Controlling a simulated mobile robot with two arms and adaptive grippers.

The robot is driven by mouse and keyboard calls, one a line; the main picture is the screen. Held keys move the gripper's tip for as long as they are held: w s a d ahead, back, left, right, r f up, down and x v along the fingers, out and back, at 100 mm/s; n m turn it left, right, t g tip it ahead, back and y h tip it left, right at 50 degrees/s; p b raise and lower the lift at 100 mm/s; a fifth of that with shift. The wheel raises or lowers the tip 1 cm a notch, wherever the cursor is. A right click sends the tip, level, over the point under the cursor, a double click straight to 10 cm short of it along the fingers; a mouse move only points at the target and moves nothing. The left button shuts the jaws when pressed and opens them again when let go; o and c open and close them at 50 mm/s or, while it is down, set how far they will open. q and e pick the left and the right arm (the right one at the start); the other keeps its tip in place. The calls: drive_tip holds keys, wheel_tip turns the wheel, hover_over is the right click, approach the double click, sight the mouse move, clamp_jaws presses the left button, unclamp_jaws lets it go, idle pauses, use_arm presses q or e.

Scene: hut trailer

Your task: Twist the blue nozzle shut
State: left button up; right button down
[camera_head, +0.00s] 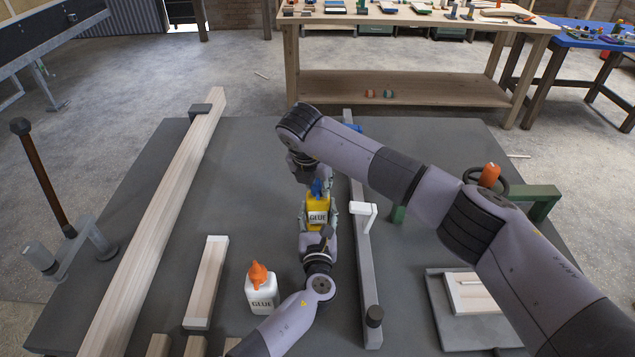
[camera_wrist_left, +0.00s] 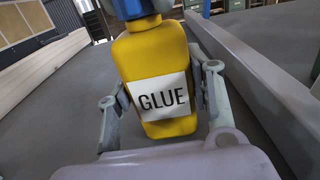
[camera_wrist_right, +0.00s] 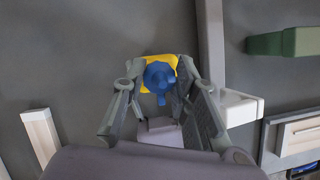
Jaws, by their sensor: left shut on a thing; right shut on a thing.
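A yellow glue bottle (camera_head: 318,204) with a white GLUE label stands upright on the grey table top, and its body fills the middle of the left wrist view (camera_wrist_left: 155,60). Its blue nozzle (camera_head: 317,187) is on top, and the right wrist view shows the nozzle (camera_wrist_right: 159,78) from above. My left gripper (camera_head: 318,222) is shut on the bottle's body, with a finger on each side. My right gripper (camera_head: 312,182) comes down from above and is shut on the nozzle, with its fingers either side. The right arm partly hides the nozzle in the head view.
A white glue bottle (camera_head: 262,291) with an orange nozzle stands left of my left arm. A long plank (camera_head: 165,215) and a short wood block (camera_head: 207,280) lie on the left. A grey bar clamp (camera_head: 363,250) lies close on the right. A tray (camera_head: 440,305) sits front right.

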drive_tip(key=c, duration=1.3)
unclamp_jaws()
drive_tip(key=v, duration=1.2)
use_arm(q)
drive_tip(key=o, duration=1.7)
